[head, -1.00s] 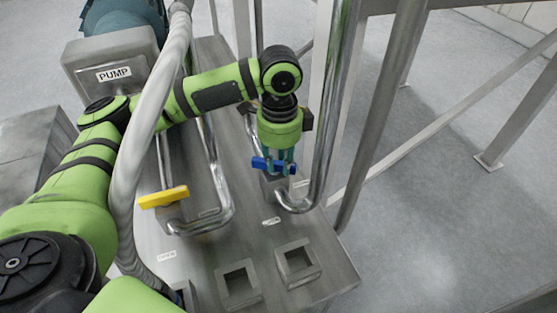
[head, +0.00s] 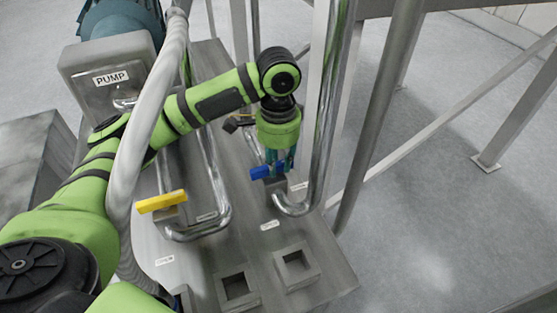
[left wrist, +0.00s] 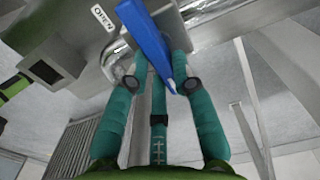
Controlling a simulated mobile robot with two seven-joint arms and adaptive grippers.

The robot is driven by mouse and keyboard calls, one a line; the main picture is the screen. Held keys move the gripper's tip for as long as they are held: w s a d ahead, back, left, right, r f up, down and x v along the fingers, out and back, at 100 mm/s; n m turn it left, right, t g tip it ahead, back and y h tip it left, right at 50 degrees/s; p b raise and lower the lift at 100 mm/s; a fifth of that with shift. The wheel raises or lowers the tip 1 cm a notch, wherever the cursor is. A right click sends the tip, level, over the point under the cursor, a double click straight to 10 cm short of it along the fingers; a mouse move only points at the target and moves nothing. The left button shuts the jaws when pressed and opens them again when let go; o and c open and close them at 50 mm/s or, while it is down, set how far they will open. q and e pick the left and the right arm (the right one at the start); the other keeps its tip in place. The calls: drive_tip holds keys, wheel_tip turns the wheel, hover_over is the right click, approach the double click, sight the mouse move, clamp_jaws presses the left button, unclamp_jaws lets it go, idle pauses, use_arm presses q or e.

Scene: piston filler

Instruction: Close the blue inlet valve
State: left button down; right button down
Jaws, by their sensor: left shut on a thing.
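The blue inlet valve handle (head: 264,172) sits on a small valve at the foot of a bent steel pipe, on the metal skid plate. My left gripper (head: 280,166) points down from above and is shut on the blue handle. In the left wrist view the blue handle (left wrist: 147,36) runs lengthwise between the teal fingers of my left gripper (left wrist: 158,62). An "OPEN" label (left wrist: 102,18) lies beside the valve. The fingers partly hide the handle in the head view. My right gripper is not seen.
A yellow valve handle (head: 162,201) stands left on another bent pipe. A tall steel pipe (head: 322,110) rises close to the right of my gripper. A grey hose (head: 130,165) crosses in front of my arm. Two square sockets (head: 236,288) lie at the front.

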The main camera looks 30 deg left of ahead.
sight(277, 165)
use_arm(q)
drive_tip(key=shift+f, duration=0.1)
idle(0.3)
drive_tip(key=c, duration=1)
unclamp_jaws()
drive_tip(key=shift+c, duration=0.2)
wheel_tip(277, 165, up, 12)
